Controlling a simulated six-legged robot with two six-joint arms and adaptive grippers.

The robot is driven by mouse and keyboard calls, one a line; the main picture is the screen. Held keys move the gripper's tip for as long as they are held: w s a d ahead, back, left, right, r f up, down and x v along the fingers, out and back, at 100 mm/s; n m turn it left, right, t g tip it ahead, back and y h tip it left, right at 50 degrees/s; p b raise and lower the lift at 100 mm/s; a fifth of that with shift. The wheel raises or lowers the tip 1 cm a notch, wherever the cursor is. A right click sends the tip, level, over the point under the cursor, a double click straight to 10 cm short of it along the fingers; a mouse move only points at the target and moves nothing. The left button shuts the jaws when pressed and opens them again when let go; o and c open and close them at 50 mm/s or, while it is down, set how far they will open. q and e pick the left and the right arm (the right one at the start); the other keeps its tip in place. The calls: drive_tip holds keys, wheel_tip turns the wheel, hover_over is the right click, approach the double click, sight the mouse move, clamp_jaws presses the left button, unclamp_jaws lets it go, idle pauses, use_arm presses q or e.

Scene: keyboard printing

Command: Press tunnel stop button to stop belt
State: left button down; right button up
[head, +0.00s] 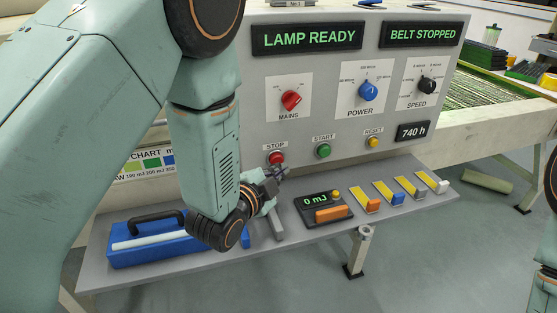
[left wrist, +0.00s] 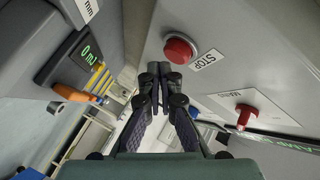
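The red STOP button (head: 277,157) sits at the lower left of the grey control panel (head: 330,100). It also shows in the left wrist view (left wrist: 180,49), above and right of the fingertips. My left gripper (head: 277,174) is just below the button in the head view. In the left wrist view its two fingers (left wrist: 160,76) are together with nothing seen between them. The fingers look apart from the button there. The belt display (head: 422,34) reads BELT STOPPED. The dryer's belt (head: 480,90) is at the right. My right gripper is not seen.
Green START (head: 323,150) and yellow RESET (head: 373,142) buttons sit right of STOP. The red MAINS knob (head: 291,100) is above it. The shelf below holds a blue handled case (head: 150,245), a 0 mJ meter (head: 322,209) and several coloured-tab strips.

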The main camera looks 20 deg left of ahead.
use_arm(q)
drive_tip(key=s, duration=0.1)
drive_tip(key=s+d+p, duration=0.1)
drive_tip(key=s+d, duration=0.1)
drive_tip(key=shift+s+d, duration=0.25)
drive_tip(key=shift+s, duration=0.1)
drive_tip(key=shift+a+f, duration=0.1)
